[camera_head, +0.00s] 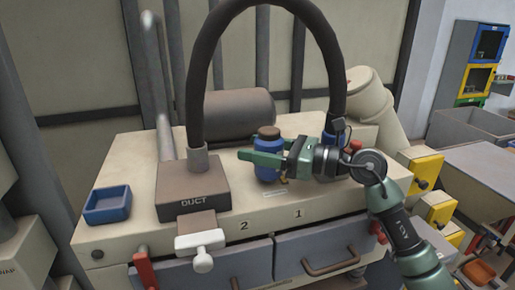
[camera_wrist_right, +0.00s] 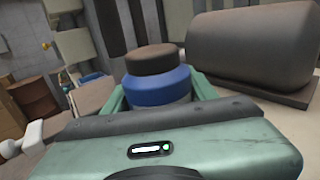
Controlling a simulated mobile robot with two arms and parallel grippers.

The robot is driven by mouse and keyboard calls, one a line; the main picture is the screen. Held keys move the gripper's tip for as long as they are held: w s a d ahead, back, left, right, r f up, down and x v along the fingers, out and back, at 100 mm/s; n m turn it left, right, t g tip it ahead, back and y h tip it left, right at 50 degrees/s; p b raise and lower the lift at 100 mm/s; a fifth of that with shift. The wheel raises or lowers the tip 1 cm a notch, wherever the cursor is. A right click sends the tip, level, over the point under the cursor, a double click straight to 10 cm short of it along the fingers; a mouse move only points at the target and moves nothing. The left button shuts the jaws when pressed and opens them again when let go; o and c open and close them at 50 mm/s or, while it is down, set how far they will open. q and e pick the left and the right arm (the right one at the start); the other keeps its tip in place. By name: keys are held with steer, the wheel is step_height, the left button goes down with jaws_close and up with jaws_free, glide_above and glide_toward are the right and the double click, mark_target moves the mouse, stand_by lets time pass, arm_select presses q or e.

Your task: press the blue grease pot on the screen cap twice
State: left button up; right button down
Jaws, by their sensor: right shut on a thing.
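The blue grease pot (camera_head: 266,172), with a brown lid, stands upright over the cream machine top, right of the duct box. It also shows in the right wrist view (camera_wrist_right: 160,88), between the two green fingers. My right gripper (camera_head: 266,155) reaches in from the right and is shut on the pot's body. One finger passes in front of the pot and hides part of it. I cannot tell whether the pot's base touches the top. I cannot make out the screen cap for certain. My left gripper is not in view.
The dark duct box (camera_head: 192,188) carries a thick hose (camera_head: 198,85) that arches over behind the pot. A blue tray (camera_head: 107,205) sits at the left. A dark cylinder (camera_head: 240,117) lies behind. Grey drawers (camera_head: 320,252) are below the front edge.

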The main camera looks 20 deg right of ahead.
steer(key=shift+r+p, duration=0.3)
steer(key=shift+r, duration=0.4)
steer(key=shift+r+p, duration=1.7)
steer(key=shift+r, duration=0.85)
steer(key=shift+f, duration=0.1)
